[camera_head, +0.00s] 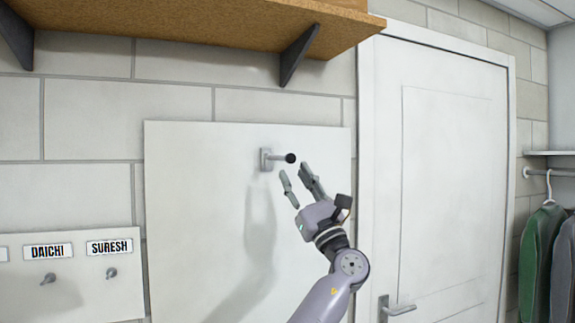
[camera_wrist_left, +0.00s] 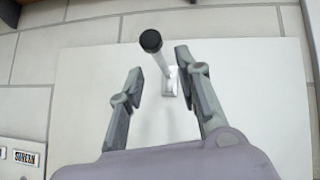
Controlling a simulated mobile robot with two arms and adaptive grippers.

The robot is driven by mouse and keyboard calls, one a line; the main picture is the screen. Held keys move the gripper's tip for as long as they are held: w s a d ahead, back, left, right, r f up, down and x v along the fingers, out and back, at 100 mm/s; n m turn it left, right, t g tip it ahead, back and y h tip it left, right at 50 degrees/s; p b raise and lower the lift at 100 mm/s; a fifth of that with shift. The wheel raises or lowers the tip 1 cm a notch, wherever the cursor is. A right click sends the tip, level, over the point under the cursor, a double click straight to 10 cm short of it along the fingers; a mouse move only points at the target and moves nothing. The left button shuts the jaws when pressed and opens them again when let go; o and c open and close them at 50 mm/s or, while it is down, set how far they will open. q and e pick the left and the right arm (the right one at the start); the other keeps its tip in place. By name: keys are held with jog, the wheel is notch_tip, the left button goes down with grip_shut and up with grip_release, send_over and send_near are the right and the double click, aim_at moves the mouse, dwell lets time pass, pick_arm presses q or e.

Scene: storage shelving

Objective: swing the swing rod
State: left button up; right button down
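The swing rod (camera_head: 279,158) is a short grey rod with a black knob on its end. It sticks out from a small metal mount on a white wall panel. My left gripper (camera_head: 294,169) is open and empty, with its fingers pointing up just below the rod and knob. In the left wrist view the rod (camera_wrist_left: 160,62) shows between the two spread fingers of the gripper (camera_wrist_left: 160,60), with its black knob toward the camera. I see no clear contact between fingers and rod. My right gripper is not in view.
The white panel (camera_head: 190,220) is on a block wall. A brown shelf (camera_head: 200,22) on dark brackets hangs above. A white door (camera_head: 450,180) with a lever handle (camera_head: 397,308) is to the right, and clothes (camera_head: 543,255) hang beyond. Name-labelled hooks (camera_head: 48,279) are at lower left.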

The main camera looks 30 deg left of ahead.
pick_arm(q)
jog(key=v, duration=0.5)
jog(key=shift+s+d+f, duration=0.15)
dwell(0.3)
